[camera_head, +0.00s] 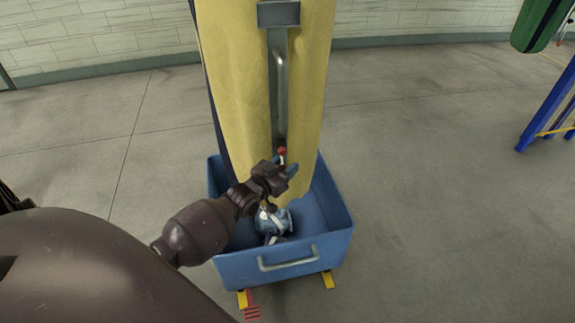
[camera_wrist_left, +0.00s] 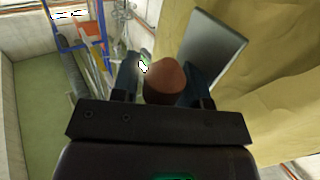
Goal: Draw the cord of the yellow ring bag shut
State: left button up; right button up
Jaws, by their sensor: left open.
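The yellow bag (camera_head: 235,90) hangs tall in the middle of the head view; its yellow cloth (camera_wrist_left: 285,100) fills the right of the left wrist view. A grey metal bar handle (camera_head: 281,85) runs down its front. Below the handle is a small red knob (camera_head: 282,150) with a pale part under it. My left gripper (camera_head: 286,167) is open, close to the knob. In the left wrist view a brownish-red rounded knob (camera_wrist_left: 165,83) shows between the two fingers; I cannot tell whether they touch it. The cord itself is not clearly visible. My right gripper is not in view.
A blue bin (camera_head: 283,268) stands under the bag, with blue-and-white items (camera_head: 273,222) inside. A green bag (camera_head: 538,25) hangs at the top right, above a blue frame (camera_head: 550,105). Grey floor (camera_head: 430,180) is clear to the right.

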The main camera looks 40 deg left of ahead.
pick_arm(q)
jog(key=shift+w, duration=0.25)
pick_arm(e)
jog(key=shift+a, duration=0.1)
